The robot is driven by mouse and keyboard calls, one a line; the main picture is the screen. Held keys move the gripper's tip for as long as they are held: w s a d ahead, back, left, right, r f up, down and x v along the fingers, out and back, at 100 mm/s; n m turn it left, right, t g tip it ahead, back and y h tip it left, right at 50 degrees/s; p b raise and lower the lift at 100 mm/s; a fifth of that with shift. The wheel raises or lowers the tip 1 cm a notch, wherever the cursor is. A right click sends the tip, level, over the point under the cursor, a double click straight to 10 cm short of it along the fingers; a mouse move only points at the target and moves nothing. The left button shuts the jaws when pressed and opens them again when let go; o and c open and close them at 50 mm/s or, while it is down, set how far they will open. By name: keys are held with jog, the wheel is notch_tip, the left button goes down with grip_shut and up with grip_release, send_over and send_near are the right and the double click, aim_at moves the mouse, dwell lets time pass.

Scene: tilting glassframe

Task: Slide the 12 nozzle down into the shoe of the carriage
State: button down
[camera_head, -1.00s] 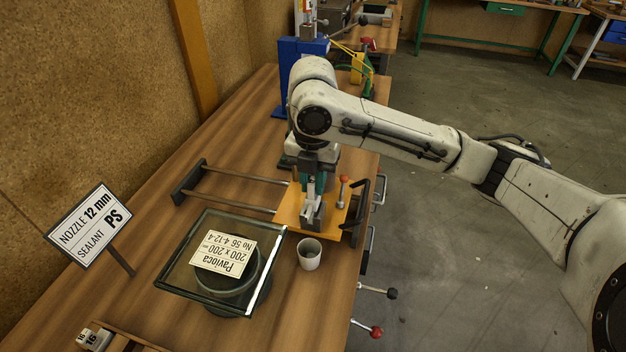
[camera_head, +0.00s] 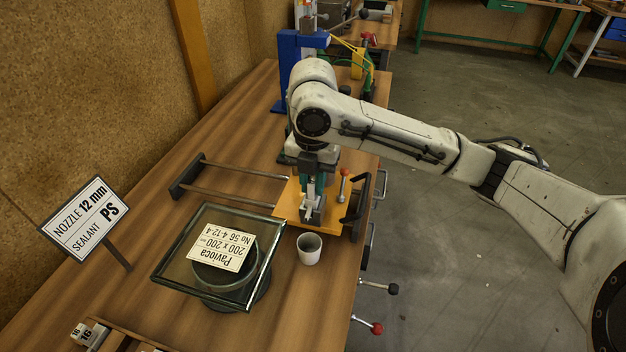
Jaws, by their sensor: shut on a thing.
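The carriage (camera_head: 289,214) is an orange plate on two rails near the table's right edge. A grey upright part stands at its middle, where the shoe seems to be. My gripper (camera_head: 313,194), with teal fingers, points down over the middle of the plate. It is shut on a small pale grey piece (camera_head: 311,207), which looks like the 12 nozzle. The fingers hide much of it, and I cannot tell whether its lower end is inside the shoe or just above it.
A grey cup (camera_head: 309,249) is in front of the carriage. A glass frame (camera_head: 180,296) rests on a round stand to the left. A sign (camera_head: 88,218) reads nozzle 12 mm, sealant PS.

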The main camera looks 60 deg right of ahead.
jog(key=shift+f+b, duration=0.55)
jog(key=shift+f, duration=0.3)
jog(key=c, duration=0.9)
grip_release()
jog(key=shift+c, duration=0.2)
notch_tip(320, 180, up, 11)
jog(key=shift+f, duration=0.1)
